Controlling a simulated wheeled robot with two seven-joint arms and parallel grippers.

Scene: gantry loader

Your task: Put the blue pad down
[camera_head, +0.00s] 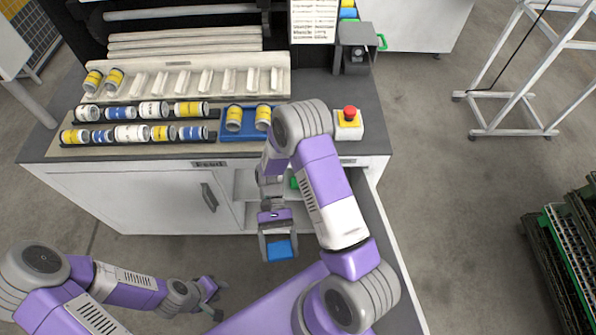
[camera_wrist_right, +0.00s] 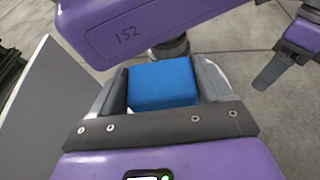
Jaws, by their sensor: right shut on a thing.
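The blue pad (camera_head: 279,250) is a small blue block held between the fingers of my right gripper (camera_head: 278,246), in front of the cabinet and above the floor. In the right wrist view the blue pad (camera_wrist_right: 162,84) sits between the two dark fingers of the right gripper (camera_wrist_right: 162,88), which are shut on its sides. My left gripper (camera_head: 210,295) is low at the left, away from the pad and empty; its fingers look apart. The left gripper also shows at the right of the right wrist view (camera_wrist_right: 282,60).
The cabinet worktop (camera_head: 375,115) carries a white slotted rack (camera_head: 190,85), rows of yellow, blue and white cans, a blue tray (camera_head: 249,134) with two yellow cans, and a red emergency button (camera_head: 349,114). Below is an open shelf (camera_head: 250,185).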

